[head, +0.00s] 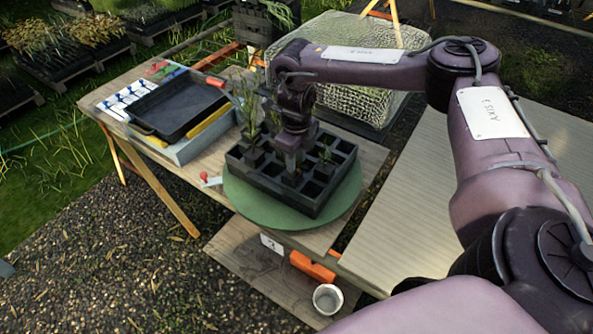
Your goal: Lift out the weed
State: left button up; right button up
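A black cell tray (270,185) sits on a round green turntable (247,204) on the wooden bench. Several cells hold small green plants, with taller ones (249,112) at the tray's back left and a small one (326,157) toward the right. I cannot tell which plant is the weed. My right gripper (291,170) points straight down over the middle of the tray, its tips low among the cells. The fingertips are too small and dark to show whether they are apart or hold anything. My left gripper is not in view.
A black shallow tray (178,106) on a grey box and a row of white labels (126,101) lie on the bench's left. A mesh-covered crate (345,62) stands behind my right arm. A metal cup (327,299) stands on the lower shelf.

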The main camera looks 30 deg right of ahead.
aim_at(296, 174)
jog(key=shift+f, duration=1.3)
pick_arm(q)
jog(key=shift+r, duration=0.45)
pick_arm(e)
grip_shut()
jog(key=shift+r, duration=0.15)
